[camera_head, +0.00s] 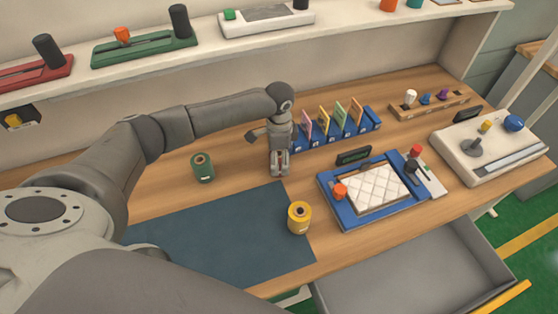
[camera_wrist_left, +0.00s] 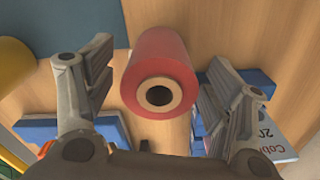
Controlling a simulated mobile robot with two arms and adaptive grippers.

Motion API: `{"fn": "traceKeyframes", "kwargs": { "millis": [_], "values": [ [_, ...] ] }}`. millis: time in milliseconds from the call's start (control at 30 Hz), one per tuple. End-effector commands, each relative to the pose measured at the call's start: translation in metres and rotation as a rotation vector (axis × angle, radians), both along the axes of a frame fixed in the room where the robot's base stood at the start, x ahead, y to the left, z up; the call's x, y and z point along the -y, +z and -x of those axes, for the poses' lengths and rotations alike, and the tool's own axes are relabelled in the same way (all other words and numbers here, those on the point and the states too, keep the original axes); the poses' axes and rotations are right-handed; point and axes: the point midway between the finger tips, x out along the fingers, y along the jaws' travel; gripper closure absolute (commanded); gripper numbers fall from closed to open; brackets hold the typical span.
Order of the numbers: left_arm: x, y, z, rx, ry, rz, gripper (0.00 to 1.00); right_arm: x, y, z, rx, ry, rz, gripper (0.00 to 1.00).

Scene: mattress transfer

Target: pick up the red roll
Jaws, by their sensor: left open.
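The red roll (camera_wrist_left: 160,62) shows in the left wrist view with its end and dark core hole facing the camera. It lies between the two spread fingers of my left gripper (camera_wrist_left: 162,78), with a visible gap on each side. In the head view my left gripper (camera_head: 280,168) hangs down over the table, in front of the blue card rack. I cannot make out the red roll in the head view; the gripper likely hides it. My left gripper is open and holds nothing. My right gripper is not in view.
A green roll (camera_head: 203,168) stands left of the gripper, and a yellow roll (camera_head: 299,218) stands by the dark mat (camera_head: 220,245). A blue rack (camera_head: 364,122) with cards is close right. A blue tray (camera_head: 337,212) lies farther right. An open drawer (camera_head: 420,275) juts out in front.

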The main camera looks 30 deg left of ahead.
Motion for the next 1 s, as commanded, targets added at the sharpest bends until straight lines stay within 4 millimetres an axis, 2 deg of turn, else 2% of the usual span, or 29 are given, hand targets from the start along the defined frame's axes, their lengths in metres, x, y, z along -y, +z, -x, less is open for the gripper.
{"fn": "traceKeyframes", "kwargs": {
  "millis": [67,433,767,867,1000],
  "values": [
    [0.000,0.000,0.000,0.000,0.000,0.000,0.32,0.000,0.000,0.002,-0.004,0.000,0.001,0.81],
    [0.000,0.001,0.000,0.000,0.000,0.000,0.80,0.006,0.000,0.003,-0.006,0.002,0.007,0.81],
    [0.000,0.004,-0.001,0.001,0.001,0.000,0.81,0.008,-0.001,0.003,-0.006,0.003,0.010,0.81],
    [0.000,0.010,-0.001,0.002,0.000,0.002,0.81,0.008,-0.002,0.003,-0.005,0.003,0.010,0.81],
    [0.000,0.029,-0.002,0.005,0.000,0.001,0.81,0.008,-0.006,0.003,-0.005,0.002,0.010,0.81]
  ]
}}
